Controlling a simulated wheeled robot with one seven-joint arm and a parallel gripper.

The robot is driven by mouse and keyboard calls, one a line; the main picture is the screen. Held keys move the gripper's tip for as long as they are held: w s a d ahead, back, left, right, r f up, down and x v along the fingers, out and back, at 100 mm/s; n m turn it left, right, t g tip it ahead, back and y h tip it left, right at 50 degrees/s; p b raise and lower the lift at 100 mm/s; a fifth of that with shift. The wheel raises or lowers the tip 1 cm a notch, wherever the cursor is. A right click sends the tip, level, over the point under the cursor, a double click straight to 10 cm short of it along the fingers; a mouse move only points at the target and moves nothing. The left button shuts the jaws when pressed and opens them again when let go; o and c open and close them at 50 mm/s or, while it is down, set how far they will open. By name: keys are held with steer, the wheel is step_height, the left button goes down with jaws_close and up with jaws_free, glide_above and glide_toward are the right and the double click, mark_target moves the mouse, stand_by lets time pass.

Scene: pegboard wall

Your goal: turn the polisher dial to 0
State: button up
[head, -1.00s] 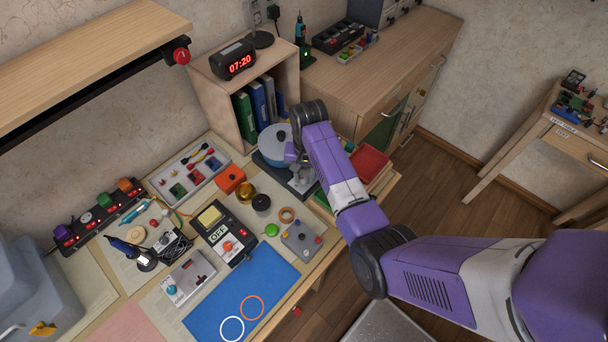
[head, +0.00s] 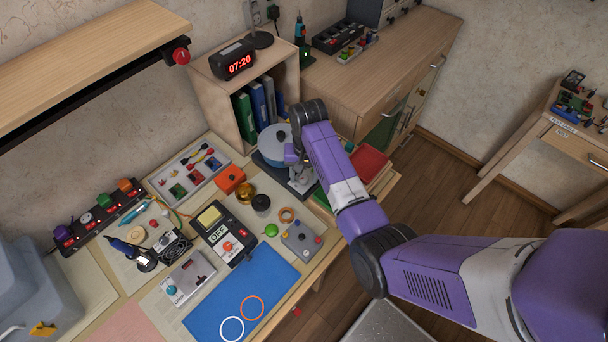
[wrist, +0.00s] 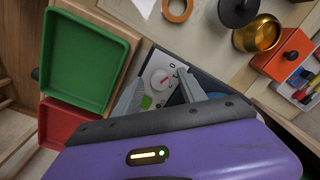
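The polisher (head: 272,141), with a round grey-blue disc on a dark base, stands at the back right of the bench, partly hidden by my arm. Its white dial (wrist: 161,82) with a red mark shows in the wrist view, on a light grey panel beside a printed 0 and a green button (wrist: 146,102). My gripper (wrist: 160,77) is open, with one finger on each side of the dial. I cannot tell whether the fingers touch it. In the head view my gripper (head: 301,180) is low over the polisher's front, and the dial cannot be made out.
A green tray (wrist: 88,62) and a red tray (wrist: 64,124) lie close by in the wrist view. A brass cup (wrist: 258,35), a copper ring (wrist: 177,9) and an orange box (wrist: 291,55) lie on the other side. A wooden shelf with binders (head: 258,104) stands behind the polisher.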

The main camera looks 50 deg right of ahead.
mark_target(305, 178)
steer(key=shift+s+d+r+b, duration=0.1)
steer(key=shift+r+b, duration=0.2)
steer(key=shift+r, duration=1.65)
steer(key=shift+s+r+b, duration=0.1)
steer(key=shift+r+b, duration=0.15)
steer(key=shift+r, duration=1.7)
